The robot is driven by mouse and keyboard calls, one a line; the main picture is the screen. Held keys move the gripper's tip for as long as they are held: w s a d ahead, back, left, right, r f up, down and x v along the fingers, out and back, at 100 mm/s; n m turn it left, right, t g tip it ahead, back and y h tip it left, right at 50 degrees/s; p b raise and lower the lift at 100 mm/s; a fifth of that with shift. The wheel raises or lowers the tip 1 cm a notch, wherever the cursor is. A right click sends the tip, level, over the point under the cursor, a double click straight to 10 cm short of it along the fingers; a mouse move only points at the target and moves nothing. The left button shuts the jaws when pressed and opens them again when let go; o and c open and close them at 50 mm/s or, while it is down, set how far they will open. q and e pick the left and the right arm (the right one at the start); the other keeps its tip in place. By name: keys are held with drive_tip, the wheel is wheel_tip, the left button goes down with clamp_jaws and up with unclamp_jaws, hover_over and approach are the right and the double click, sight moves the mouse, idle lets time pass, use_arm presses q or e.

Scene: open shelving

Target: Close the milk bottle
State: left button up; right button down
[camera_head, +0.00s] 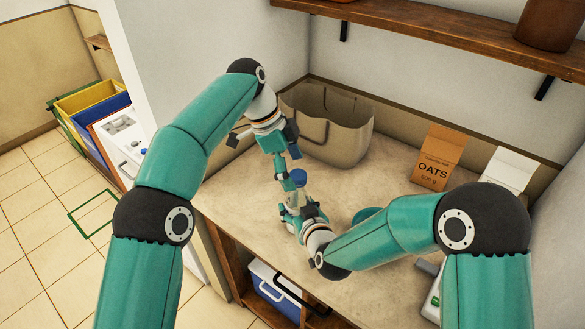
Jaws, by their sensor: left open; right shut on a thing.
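The milk bottle (299,192) stands on the counter near its left side, small and mostly hidden by my grippers. A round blue cap (299,176) shows at its top; I cannot tell whether it is seated fully. My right gripper (301,208) is shut on the bottle's body from the near side. My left gripper (289,168) is open, just above and left of the blue cap. Whether its fingers touch the cap is not clear.
A beige bag (345,140) stands behind the grippers. An oats carton (438,157) and a white carton (508,170) stand at the right back. A teal round item (366,214) is partly hidden by my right arm. A wooden shelf (450,32) hangs above.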

use_arm(q)
drive_tip(key=shift+w+a+r, duration=0.1)
drive_tip(key=shift+a+r, duration=0.15)
drive_tip(key=shift+r, duration=0.15)
drive_tip(key=w+a, duration=0.1)
drive_tip(key=a, duration=1.1)
drive_tip(key=shift+w, duration=0.35)
use_arm(e)
drive_tip(key=shift+c, duration=0.7)
unclamp_jaws()
use_arm(q)
drive_tip(key=shift+d, duration=0.1)
use_arm(e)
drive_tip(key=v, duration=1.2)
